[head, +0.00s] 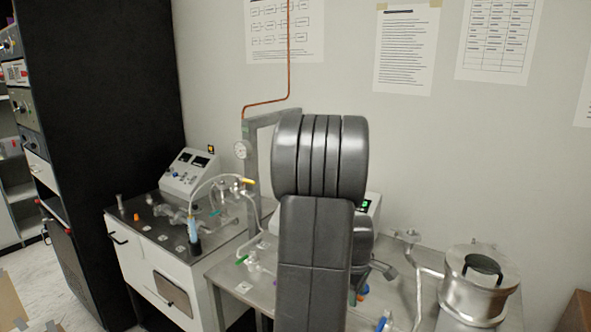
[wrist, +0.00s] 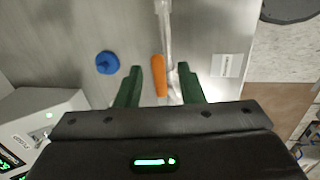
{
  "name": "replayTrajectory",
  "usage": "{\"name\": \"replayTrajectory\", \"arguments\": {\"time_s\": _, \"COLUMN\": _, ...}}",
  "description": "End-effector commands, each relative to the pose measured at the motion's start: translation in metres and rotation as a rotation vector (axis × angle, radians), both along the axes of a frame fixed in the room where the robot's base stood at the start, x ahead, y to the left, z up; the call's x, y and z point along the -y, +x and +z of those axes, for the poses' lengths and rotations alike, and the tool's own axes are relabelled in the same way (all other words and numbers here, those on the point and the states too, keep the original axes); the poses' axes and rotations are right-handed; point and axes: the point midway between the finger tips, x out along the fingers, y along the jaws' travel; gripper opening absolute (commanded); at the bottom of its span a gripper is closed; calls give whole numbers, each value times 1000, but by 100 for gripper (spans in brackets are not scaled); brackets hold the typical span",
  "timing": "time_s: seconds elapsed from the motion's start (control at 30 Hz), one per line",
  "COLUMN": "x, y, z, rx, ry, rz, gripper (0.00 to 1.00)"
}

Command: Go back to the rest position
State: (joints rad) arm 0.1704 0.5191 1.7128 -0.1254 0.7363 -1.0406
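In the wrist view, the two green fingers of my gripper (wrist: 159,69) stand apart. An orange handle (wrist: 158,77) and a metallic tube (wrist: 166,25) show between and beyond the fingers, with a gap visible on both sides. I see no contact. In the head view my own dark arm fills the middle and hides most of the gripper and the bench behind it.
A blue round knob (wrist: 107,63) and a white label (wrist: 226,65) lie on either side of my fingers. A steel vessel (head: 480,283) stands at the right of the bench. Glass tubing and a control box (head: 190,172) stand at left. A black cabinet (head: 110,110) is further left.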

Motion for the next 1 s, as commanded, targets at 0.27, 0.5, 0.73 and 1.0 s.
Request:
{"name": "replayTrajectory", "arguments": {"time_s": 0.27, "x": 1, "y": 1, "z": 0, "rx": 0, "ry": 0, "rz": 13, "gripper": 35}}
{"name": "replayTrajectory", "arguments": {"time_s": 0.5, "x": -2, "y": -2, "z": 29, "rx": 6, "ry": 0, "rz": 36, "gripper": 35}}
{"name": "replayTrajectory", "arguments": {"time_s": 0.73, "x": -6, "y": -9, "z": 74, "rx": 7, "ry": -1, "rz": 37, "gripper": 35}}
{"name": "replayTrajectory", "arguments": {"time_s": 1.0, "x": -12, "y": -18, "z": 127, "rx": 6, "ry": -1, "rz": 38, "gripper": 35}}
